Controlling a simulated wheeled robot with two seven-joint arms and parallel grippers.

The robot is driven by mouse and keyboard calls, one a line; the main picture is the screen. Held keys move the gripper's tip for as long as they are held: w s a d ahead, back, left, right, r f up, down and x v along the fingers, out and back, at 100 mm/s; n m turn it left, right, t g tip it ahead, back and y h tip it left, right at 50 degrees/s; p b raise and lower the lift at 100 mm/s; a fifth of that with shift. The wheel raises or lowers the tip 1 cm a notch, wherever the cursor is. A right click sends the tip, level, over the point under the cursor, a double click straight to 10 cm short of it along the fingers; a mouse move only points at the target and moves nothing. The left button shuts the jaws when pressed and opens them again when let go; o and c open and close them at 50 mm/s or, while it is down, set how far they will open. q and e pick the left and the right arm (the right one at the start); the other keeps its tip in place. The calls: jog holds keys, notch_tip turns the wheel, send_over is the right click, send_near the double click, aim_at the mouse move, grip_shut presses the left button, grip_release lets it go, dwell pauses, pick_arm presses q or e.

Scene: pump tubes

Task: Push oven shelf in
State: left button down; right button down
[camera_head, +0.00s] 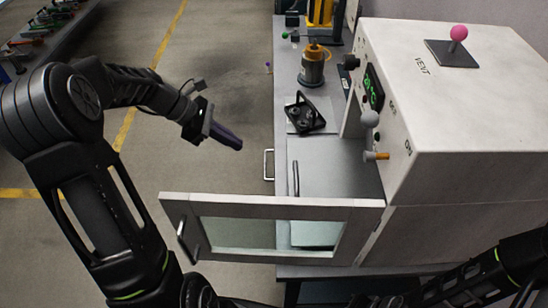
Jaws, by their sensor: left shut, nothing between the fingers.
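The white oven (440,110) stands on the bench at right, its mouth facing left. Its door (270,208), white-framed with a glass window, stands open and sticks out to the left. A flat grey surface (335,168) with a thin bar (296,178) at its left edge lies at the mouth; it looks like the shelf, pulled out, but I cannot tell its limits. My left gripper (232,138) is shut and empty, above the floor left of the bench, apart from the door and shelf. My right arm shows at the lower right; its gripper is not visible.
A black part (303,113) lies on a grey plate beyond the grey surface. A metal pot with a yellow top (312,65) stands behind it. A pink-knobbed lever (459,33) tops the oven. Open floor (225,85) lies left of the bench.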

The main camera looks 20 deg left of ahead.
aim_at(350, 162)
pick_arm(q)
jog(key=shift+w+d+r+p+x, duration=0.15)
jog(key=shift+d+r+p+x, duration=0.2)
jog(key=shift+x, duration=1.8)
jog(key=shift+w+d+r+p+x, duration=0.15)
jog(key=shift+d+r+p+x, duration=0.2)
jog(key=shift+x, duration=1.8)
jog(key=shift+w+d+r+p+x, duration=0.1)
jog(key=shift+d+r+p+x, duration=0.2)
jog(key=shift+x, duration=1.85)
jog(key=w+d, duration=0.2)
jog(key=d, duration=0.3)
jog(key=w+d+p, duration=0.1)
jog(key=w+d, duration=0.2)
jog(key=d, duration=0.3)
jog(key=w+d, duration=0.3)
jog(key=d, duration=0.2)
jog(key=shift+d, duration=0.3)
jog(key=shift+a, duration=0.1)
